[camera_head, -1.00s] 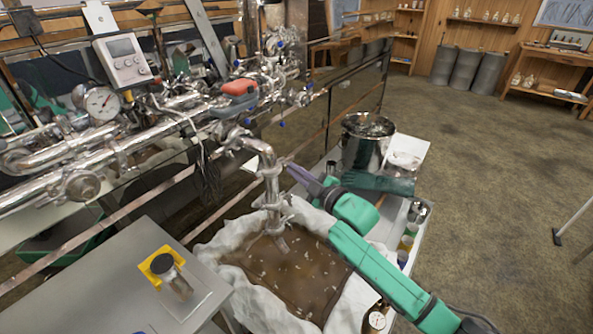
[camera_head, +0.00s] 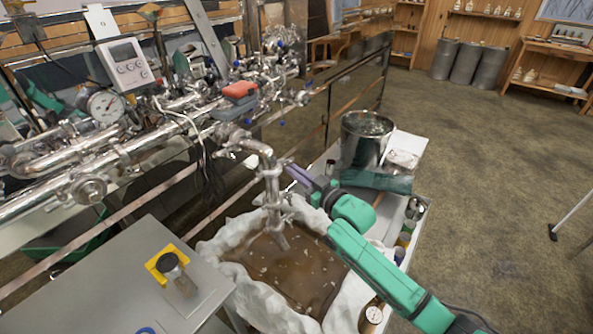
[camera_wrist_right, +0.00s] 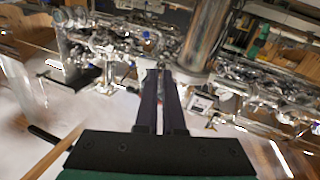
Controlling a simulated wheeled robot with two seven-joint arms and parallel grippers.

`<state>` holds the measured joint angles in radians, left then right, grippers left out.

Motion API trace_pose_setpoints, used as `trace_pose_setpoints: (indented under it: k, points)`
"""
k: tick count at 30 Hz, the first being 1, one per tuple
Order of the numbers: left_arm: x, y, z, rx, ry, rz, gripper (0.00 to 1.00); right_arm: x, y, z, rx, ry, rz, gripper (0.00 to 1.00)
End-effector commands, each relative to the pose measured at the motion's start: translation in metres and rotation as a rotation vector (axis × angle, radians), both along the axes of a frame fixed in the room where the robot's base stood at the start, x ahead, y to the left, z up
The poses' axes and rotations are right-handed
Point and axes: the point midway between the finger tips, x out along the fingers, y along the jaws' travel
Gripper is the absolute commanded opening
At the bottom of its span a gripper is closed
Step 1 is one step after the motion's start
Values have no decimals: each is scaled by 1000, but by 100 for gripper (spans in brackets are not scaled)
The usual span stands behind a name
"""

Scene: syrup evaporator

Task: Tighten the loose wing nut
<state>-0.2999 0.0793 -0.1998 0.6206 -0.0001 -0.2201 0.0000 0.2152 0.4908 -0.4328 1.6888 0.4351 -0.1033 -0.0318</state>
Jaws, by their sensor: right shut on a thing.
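The vertical steel pipe (camera_head: 270,183) with its clamps hangs down over the lined tub. My right gripper (camera_head: 289,167) reaches in from the right, its dark fingers pointing at the clamp area beside this pipe. In the right wrist view, the two fingers (camera_wrist_right: 158,76) are close together, and their tips are at shiny fittings just left of a thick upright pipe (camera_wrist_right: 205,38). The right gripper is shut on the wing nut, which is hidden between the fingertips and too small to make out. My left gripper is not in view.
The tub of brown liquid (camera_head: 292,270) has a white crumpled lining. A steel pot (camera_head: 364,143) stands behind my right forearm. Steel pipework (camera_head: 110,155) fills the left. Open floor lies right.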

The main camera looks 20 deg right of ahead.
Motion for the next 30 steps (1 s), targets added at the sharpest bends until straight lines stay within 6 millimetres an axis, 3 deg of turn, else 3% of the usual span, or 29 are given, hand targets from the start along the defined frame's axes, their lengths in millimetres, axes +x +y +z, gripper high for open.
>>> trace_pose_setpoints:
  k: [19, 22, 30]
  points:
    - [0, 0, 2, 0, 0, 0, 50, 0, 1, -1, 58, 29, 2, 0]
    - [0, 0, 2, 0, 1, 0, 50, 0, 1, -1, 57, 29, 1, 36]
    - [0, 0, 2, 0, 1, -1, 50, 0, 0, -1, 57, 27, 1, 36]
